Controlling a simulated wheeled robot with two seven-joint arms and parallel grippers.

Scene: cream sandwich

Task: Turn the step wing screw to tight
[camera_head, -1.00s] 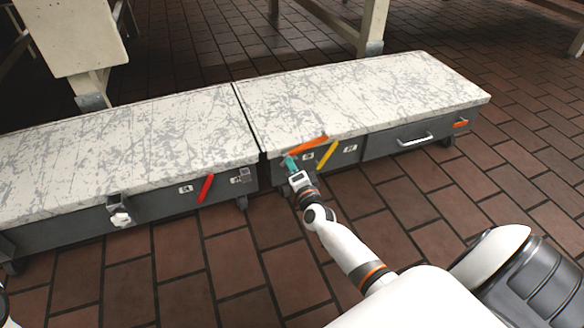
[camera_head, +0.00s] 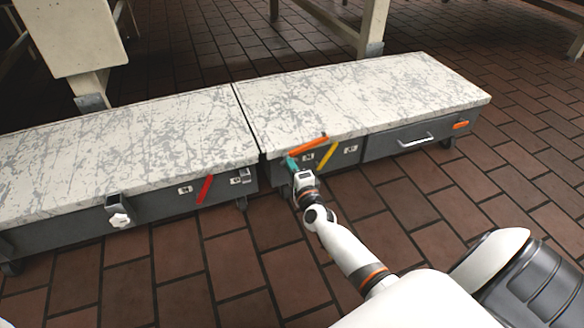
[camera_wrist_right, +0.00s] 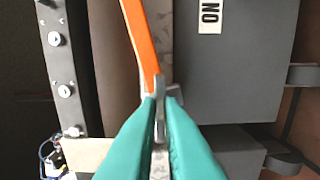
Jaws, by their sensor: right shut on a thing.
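My right gripper (camera_head: 290,163) reaches the front of the right bench, with its teal fingers at the left end of an orange bar (camera_head: 309,143). In the right wrist view the teal fingers (camera_wrist_right: 160,108) are shut on a small grey metal piece (camera_wrist_right: 160,120) at the near end of the orange bar (camera_wrist_right: 143,45). I cannot tell whether that grey piece is the wing screw, as the fingers hide most of it. A white knob (camera_head: 120,219) is on the left bench's front, apart from the gripper. My left gripper is not in view.
Two marbled benches (camera_head: 370,90) stand end to end with a narrow gap. A yellow bar (camera_head: 328,155), a red bar (camera_head: 205,189) and a drawer handle (camera_head: 415,140) are on their dark fronts. The tiled floor (camera_head: 430,215) in front is clear.

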